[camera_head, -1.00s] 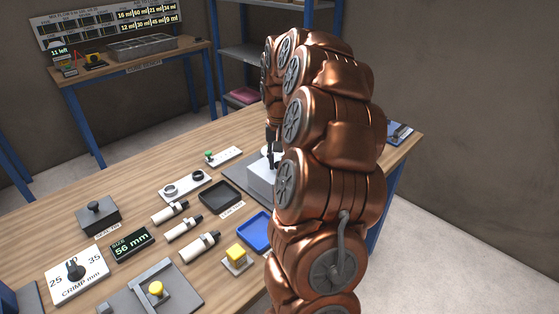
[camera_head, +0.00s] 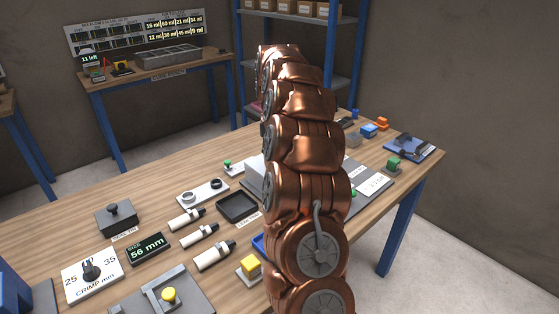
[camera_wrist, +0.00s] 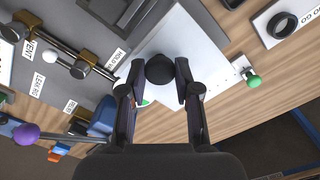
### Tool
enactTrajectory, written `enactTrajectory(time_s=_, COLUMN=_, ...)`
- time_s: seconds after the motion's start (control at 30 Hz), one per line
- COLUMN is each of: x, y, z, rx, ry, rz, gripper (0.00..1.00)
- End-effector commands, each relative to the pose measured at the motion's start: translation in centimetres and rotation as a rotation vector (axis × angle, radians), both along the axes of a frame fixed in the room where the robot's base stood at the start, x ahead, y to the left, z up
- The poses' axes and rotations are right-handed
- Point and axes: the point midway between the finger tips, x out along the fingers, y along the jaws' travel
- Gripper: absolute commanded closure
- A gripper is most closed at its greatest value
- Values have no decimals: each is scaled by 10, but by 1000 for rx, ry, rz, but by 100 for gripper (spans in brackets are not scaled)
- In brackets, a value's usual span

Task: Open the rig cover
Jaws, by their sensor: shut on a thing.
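The rig cover looks like a pale flat plate (camera_wrist: 207,55) with a round black knob (camera_wrist: 160,69) in the wrist view. My gripper (camera_wrist: 160,78) has its two fingers on either side of this knob and is shut on it. My arm hides the gripper and the knob there. I cannot tell whether the cover is raised.
A small plate with a green knob (camera_wrist: 253,80) lies right of the cover in the wrist view. Rods and fittings labelled VENT (camera_wrist: 28,48) are on the left. In the head view, a black tray (camera_head: 238,207) and white cylinders (camera_head: 214,256) lie left of my arm.

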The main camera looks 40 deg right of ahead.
Motion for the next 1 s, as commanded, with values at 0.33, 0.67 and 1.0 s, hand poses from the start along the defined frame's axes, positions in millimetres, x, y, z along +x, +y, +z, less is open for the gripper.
enactTrajectory(time_s=0.33, x=3, y=0, z=1, rx=-1, ry=-1, rz=0, gripper=100)
enactTrajectory(time_s=0.67, x=3, y=0, z=0, rx=1, ry=-1, rz=0, gripper=42)
enactTrajectory(time_s=1.0, x=3, y=0, z=3, rx=1, ry=-1, rz=0, gripper=42)
